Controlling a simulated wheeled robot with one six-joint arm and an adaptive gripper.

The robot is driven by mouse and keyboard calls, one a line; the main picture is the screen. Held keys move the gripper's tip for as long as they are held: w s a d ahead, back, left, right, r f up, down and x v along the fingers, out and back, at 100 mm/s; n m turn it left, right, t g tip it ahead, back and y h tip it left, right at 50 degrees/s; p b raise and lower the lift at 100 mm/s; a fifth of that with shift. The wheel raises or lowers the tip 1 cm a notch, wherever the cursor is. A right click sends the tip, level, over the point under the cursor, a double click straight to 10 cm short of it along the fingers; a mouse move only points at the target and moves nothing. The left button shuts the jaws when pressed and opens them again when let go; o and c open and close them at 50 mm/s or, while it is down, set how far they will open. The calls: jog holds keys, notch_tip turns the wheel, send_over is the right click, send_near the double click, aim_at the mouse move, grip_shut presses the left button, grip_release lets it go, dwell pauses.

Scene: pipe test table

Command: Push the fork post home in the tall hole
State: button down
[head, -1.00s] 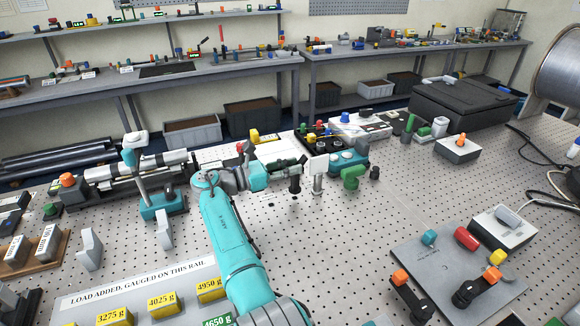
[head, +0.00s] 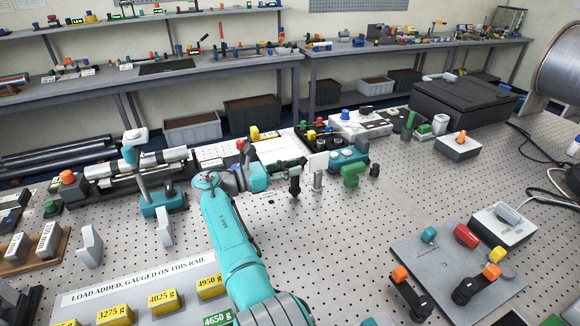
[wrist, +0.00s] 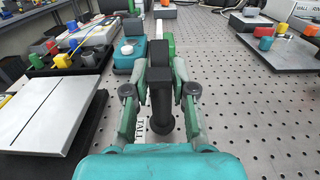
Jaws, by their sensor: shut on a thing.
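The fork post (head: 295,185) is a dark upright post near the middle of the head view. My gripper (head: 292,165) is shut on its upper part. In the wrist view the dark post (wrist: 160,85) stands between the two fingers of my gripper (wrist: 159,65), with a wider round dark part (wrist: 160,124) low down. A "TALL" label (wrist: 140,140) lies on the perforated table beside that foot. In the head view the post's lower end meets the table. The hole itself is hidden under it, so its depth cannot be told.
A teal stand (head: 162,200) is at left. The table to the right is clear up to a grey plate (head: 440,262).

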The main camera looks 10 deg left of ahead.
jog(key=shift+f, duration=0.8)
jog(key=c, duration=0.9)
grip_release()
jog(key=shift+v, duration=3.75)
